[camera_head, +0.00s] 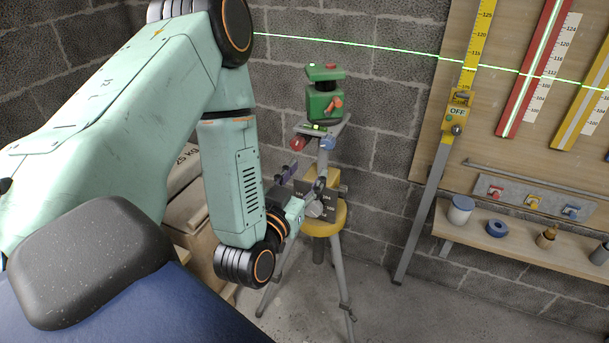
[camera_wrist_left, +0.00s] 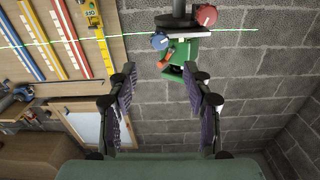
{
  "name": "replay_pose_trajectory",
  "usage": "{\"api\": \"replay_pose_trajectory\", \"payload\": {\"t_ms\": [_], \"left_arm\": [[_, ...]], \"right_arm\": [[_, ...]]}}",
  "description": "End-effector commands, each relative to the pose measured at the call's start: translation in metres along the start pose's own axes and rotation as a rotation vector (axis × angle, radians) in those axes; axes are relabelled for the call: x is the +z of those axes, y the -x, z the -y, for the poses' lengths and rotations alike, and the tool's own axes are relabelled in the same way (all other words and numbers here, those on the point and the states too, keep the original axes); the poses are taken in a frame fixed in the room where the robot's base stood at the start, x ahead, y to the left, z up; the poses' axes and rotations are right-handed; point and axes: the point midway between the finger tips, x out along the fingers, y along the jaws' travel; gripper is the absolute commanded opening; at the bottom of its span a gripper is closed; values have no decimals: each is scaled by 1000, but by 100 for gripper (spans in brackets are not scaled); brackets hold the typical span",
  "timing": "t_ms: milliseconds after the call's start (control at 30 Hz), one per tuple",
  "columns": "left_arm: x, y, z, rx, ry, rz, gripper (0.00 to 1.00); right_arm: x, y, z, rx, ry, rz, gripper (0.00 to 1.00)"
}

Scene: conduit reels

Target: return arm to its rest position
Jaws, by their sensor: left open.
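My left arm (camera_head: 232,170), mint green with dark joints, reaches in from the left and bends down at its elbow. Its gripper (camera_head: 300,178) is in front of the tripod, partly overlapping it in the head view. In the left wrist view the gripper (camera_wrist_left: 160,75) has its two purple-padded fingers wide apart with nothing between them. A green laser level (camera_head: 323,103) sits on top of the tripod (camera_head: 326,220); it also shows beyond the fingertips in the left wrist view (camera_wrist_left: 186,60). My right gripper is not in view.
A pegboard (camera_head: 430,130) with coloured scales hangs at the right, crossed by a green laser line. Sacks (camera_head: 184,172) stand behind my arm. Floor right of the tripod is clear.

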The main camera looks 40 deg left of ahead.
Motion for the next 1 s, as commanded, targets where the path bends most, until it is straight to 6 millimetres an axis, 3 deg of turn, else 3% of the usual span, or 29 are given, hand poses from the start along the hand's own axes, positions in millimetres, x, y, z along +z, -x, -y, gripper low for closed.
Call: {"api": "replay_pose_trajectory", "payload": {"t_ms": [400, 533, 667, 767, 867, 1000], "left_arm": [[1, 0, 0, 1, 5, 3, 50], [20, 1, -4, 18, 34, 91, 50], [67, 14, -15, 50, 79, 317, 50], [114, 40, -29, 84, 98, 533, 50], [163, 78, -41, 111, 101, 759, 50], [224, 148, -50, 133, 75, 1081, 50]], "right_arm": [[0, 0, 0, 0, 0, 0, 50], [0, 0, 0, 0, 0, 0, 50], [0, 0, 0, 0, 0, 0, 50], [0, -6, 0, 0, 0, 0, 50], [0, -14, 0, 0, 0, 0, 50], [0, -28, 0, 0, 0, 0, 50]]}}
